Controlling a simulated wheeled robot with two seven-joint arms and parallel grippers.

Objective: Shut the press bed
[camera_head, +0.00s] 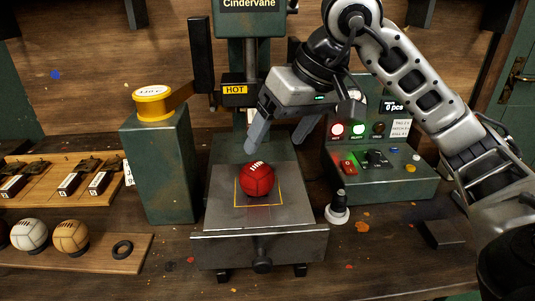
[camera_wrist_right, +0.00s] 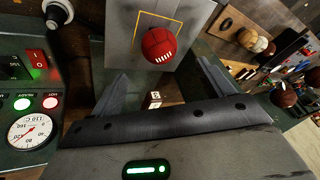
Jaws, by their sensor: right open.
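The press bed (camera_head: 222,218) is a grey metal slab standing out toward me from the green press (camera_head: 245,75), with a dark round knob (camera_head: 262,262) on its front face. A red leather ball (camera_head: 256,182) sits on the bed inside a yellow square outline. My right gripper (camera_head: 275,143) is open and empty above the rear of the bed, behind the ball and apart from it. In the right wrist view the ball (camera_wrist_right: 160,45) lies beyond the open fingers (camera_wrist_right: 165,85). My left gripper is not in view.
A control panel (camera_head: 385,183) with lit red and green buttons stands to the right. A green pillar (camera_head: 160,170) with a yellow roll is to the left. A white-based knob (camera_head: 338,212) stands right of the bed. Balls lie on a board (camera_head: 115,262) at front left.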

